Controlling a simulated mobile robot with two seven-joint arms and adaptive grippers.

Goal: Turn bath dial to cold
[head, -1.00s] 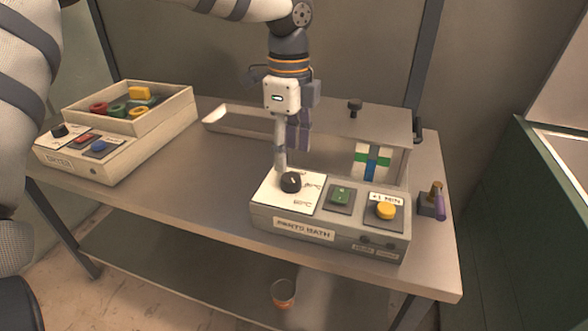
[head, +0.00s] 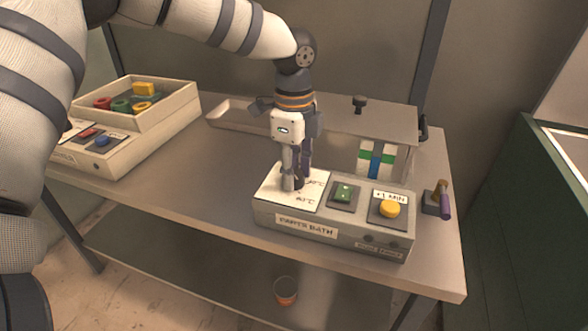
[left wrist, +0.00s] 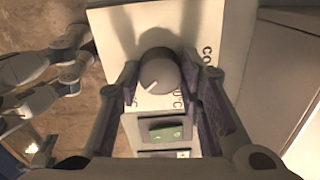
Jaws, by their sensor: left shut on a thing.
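The parts bath (head: 335,238) is a grey box on the bench with a lidded tank behind its sloped panel. Its black dial (head: 299,182) sits on a white plate (head: 322,205) at the panel's left end. My left gripper (head: 293,184) points down with its fingers around the dial and is shut on it. In the left wrist view the round grey dial (left wrist: 160,72) lies between the fingers. Its white pointer mark faces lower left. Printing starting "CO" is beside it, with the rest hidden by a finger. My right gripper cannot be made out in either view.
A cream control box with a tray (head: 165,108) of coloured rings stands at left. A purple-handled item (head: 444,203) is at the bench's right end.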

